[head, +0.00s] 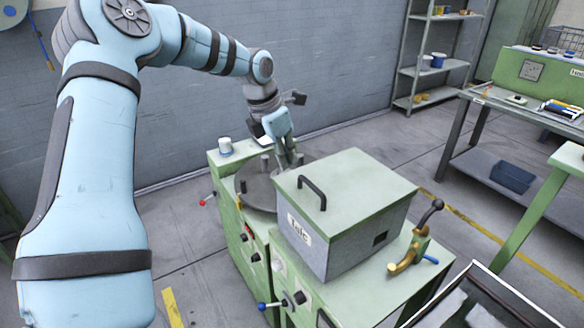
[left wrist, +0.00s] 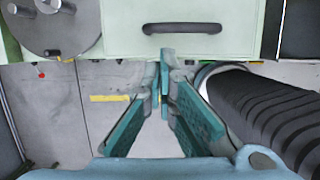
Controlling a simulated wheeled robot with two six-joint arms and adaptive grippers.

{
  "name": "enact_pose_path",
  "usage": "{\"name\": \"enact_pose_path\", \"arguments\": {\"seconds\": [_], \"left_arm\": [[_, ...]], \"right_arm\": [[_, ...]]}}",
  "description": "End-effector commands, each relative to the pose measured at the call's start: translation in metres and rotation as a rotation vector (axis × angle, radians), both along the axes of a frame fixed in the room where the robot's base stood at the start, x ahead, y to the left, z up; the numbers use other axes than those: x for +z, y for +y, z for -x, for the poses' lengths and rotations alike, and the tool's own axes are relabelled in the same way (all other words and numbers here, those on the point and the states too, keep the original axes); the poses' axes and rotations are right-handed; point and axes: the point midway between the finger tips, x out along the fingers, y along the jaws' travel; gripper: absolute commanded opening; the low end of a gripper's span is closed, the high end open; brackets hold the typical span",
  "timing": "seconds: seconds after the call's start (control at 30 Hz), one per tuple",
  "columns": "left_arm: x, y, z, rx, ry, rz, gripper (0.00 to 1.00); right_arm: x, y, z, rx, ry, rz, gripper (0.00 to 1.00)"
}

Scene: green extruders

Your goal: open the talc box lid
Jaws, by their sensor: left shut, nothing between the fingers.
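The talc box (head: 345,240) is a grey box with a "Talc" label on its front and a flat pale green lid (head: 365,188). The lid lies closed on the box. A dark bar handle (head: 314,190) stands near the lid's left edge; it also shows at the top of the left wrist view (left wrist: 182,28). My left gripper (head: 292,160) is shut and empty beside the box's far left corner, apart from the handle. In the left wrist view its teal fingers (left wrist: 164,75) come together below the handle in the picture. My right gripper is not in view.
A round grey plate with pegs (head: 258,192) lies left of the box, with a white jar (head: 225,146) behind it. A brass lever (head: 410,252) stands right of the box. Red and blue knobbed levers stick out in front. The space above the lid is clear.

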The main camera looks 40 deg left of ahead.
Motion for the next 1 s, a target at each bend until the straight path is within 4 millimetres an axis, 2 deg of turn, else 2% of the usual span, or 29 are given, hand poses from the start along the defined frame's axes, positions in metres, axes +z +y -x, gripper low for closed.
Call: {"name": "enact_pose_path", "arguments": {"seconds": [0.03, 0.2, 0.43, 0.6, 1.0], "left_arm": [[-0.012, 0.0, -0.002, 0.002, 0.0, 0.001, 0.0], [-0.046, -0.002, -0.011, 0.002, 0.001, 0.0, 0.0], [-0.08, -0.005, -0.023, 0.003, -0.001, 0.0, 0.0], [-0.087, -0.006, -0.027, 0.002, -0.003, 0.001, 0.0], [-0.083, -0.004, -0.025, 0.006, -0.004, 0.002, 0.0]], "right_arm": [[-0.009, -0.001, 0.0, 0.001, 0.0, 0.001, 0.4], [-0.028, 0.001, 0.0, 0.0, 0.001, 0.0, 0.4], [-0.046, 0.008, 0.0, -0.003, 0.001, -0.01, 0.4], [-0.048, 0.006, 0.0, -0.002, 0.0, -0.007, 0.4], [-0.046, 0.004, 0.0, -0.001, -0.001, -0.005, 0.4]]}}
